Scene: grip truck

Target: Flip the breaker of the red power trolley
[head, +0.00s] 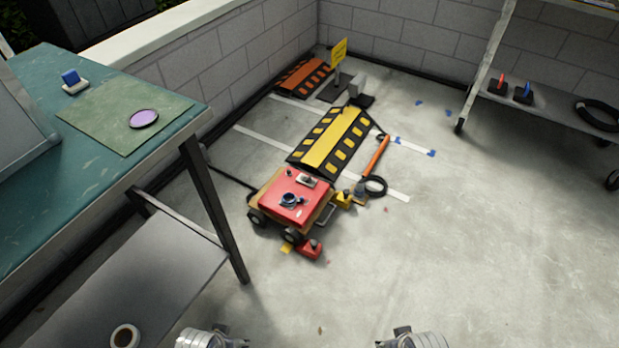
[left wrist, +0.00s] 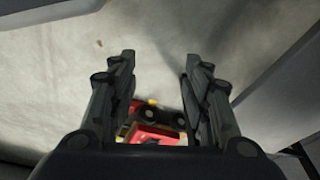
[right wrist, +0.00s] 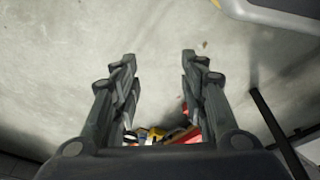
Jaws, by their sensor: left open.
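The red power trolley (head: 284,214) stands on the floor in the middle of the head view, with black wheels and a grey handle at its right side. On its red top are a small light panel with a dark switch (head: 306,181) and a round blue-grey fitting (head: 291,200). My left gripper (left wrist: 158,85) is open and empty, and the trolley (left wrist: 152,136) shows beyond its fingers. My right gripper (right wrist: 160,85) is open and empty, with part of the trolley (right wrist: 183,135) low between its fingers. In the head view only parts of my arms show at the bottom edge.
A green workbench (head: 165,146) with a lower shelf (head: 150,275) stands at left. A yellow-black ramp (head: 333,138) lies behind the trolley, an orange-handled tool (head: 375,157) beside it. A red block (head: 310,249) lies before it. A shelf rack (head: 560,115) is at right. Front-right floor is clear.

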